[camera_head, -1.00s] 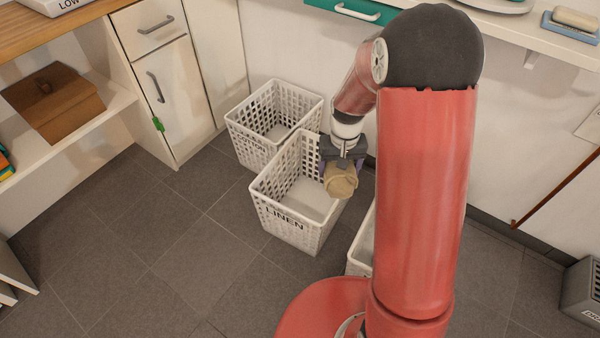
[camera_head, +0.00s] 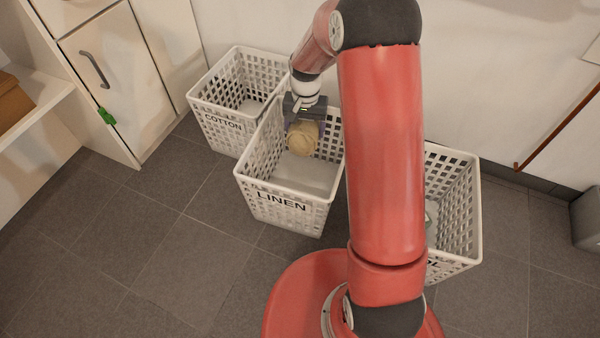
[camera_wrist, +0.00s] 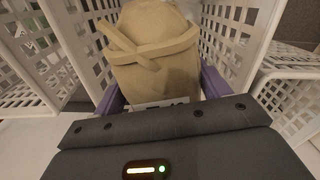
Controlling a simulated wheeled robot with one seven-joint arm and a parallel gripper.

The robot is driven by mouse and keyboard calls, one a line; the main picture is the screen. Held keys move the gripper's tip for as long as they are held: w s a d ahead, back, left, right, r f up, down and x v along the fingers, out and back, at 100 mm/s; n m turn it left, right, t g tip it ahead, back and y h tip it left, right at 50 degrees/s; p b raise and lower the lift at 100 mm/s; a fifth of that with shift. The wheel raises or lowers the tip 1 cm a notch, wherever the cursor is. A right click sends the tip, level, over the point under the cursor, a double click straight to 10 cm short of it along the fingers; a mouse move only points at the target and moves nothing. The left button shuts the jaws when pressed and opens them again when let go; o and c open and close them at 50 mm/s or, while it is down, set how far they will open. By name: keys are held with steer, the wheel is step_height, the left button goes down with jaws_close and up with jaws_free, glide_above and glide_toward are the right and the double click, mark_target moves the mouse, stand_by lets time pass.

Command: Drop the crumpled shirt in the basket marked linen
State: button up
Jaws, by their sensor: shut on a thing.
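The crumpled shirt (camera_head: 302,139) is a tan bundle. My gripper (camera_head: 304,124) is shut on it, and in the wrist view the shirt (camera_wrist: 155,60) sits between the purple fingers. The basket marked linen (camera_head: 283,207) is white and perforated, with its label on the front wall. In the head view the shirt and gripper are over the back part of this basket's opening. In the wrist view, white lattice walls rise on both sides of the shirt. I cannot tell exactly how deep the shirt hangs. The visible floor of the basket looks empty.
A basket marked cotton (camera_head: 222,124) stands behind and to the left. Another white basket (camera_head: 455,262), partly hidden by my arm, stands to the right with something greenish inside. A cabinet (camera_head: 110,75) is at the left. Dark floor tiles in front are clear.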

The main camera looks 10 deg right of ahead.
steer(key=shift+f+b, duration=0.75)
steer(key=shift+f, duration=0.75)
steer(key=o, duration=1.1)
steer(key=shift+r+p, duration=0.85)
steer(key=shift+r, duration=3.1)
